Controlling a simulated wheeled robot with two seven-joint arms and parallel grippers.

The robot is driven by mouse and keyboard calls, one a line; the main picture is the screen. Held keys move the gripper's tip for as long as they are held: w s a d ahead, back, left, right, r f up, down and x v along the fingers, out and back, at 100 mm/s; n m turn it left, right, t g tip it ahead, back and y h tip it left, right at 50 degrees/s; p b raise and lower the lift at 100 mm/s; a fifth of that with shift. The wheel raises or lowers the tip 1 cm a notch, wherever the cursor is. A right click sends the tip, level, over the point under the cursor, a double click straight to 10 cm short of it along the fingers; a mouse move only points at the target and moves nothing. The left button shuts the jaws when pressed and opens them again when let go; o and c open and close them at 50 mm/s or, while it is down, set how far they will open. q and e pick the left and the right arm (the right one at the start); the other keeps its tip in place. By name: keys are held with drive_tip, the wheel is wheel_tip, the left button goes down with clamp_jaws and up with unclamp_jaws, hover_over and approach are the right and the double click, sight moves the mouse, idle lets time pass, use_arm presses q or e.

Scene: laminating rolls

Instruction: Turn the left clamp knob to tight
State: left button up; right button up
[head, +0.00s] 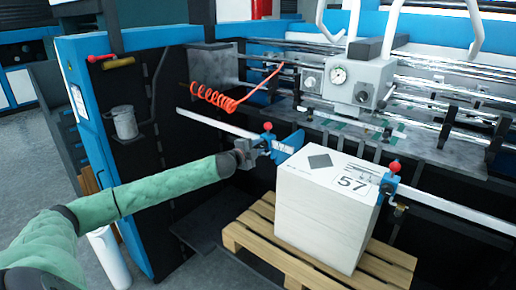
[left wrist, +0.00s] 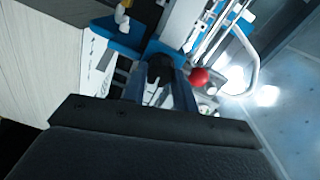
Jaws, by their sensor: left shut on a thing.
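The left clamp (head: 283,147) is a blue block on the metal rail, with a red ball (head: 267,126) on top; the ball also shows in the left wrist view (left wrist: 199,77). My left gripper (head: 247,152) is at the left side of this clamp. In the left wrist view its two fingers (left wrist: 160,82) are shut around a dark knob (left wrist: 160,66) in front of the blue clamp body. The knob's turn angle cannot be read, and in the head view the gripper hides it. My right gripper is not in view.
A white paper stack (head: 325,215) marked 57 stands on a wooden pallet (head: 255,240), close right of the left clamp. A second blue clamp (head: 389,184) with a red ball sits further right. A red coiled hose (head: 215,98) hangs above the rail (head: 210,123).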

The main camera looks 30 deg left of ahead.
use_arm(q)
drive_tip(key=shift+m, duration=0.4)
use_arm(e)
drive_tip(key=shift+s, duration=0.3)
use_arm(q)
drive_tip(key=o, duration=1)
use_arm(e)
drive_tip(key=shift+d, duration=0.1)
use_arm(q)
drive_tip(key=shift+s, duration=0.1)
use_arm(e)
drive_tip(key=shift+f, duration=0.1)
use_arm(q)
drive_tip(key=shift+s+f, duration=0.15)
drive_tip(key=shift+s, duration=0.05)
drive_tip(key=shift+s+a+r+b, duration=0.2)
drive_tip(key=shift+s+b, duration=0.85)
drive_tip(key=shift+s, duration=0.75)
drive_tip(key=shift+s+a+r+b, duration=0.15)
drive_tip(key=shift+s+b, duration=0.85)
drive_tip(key=shift+s, duration=0.75)
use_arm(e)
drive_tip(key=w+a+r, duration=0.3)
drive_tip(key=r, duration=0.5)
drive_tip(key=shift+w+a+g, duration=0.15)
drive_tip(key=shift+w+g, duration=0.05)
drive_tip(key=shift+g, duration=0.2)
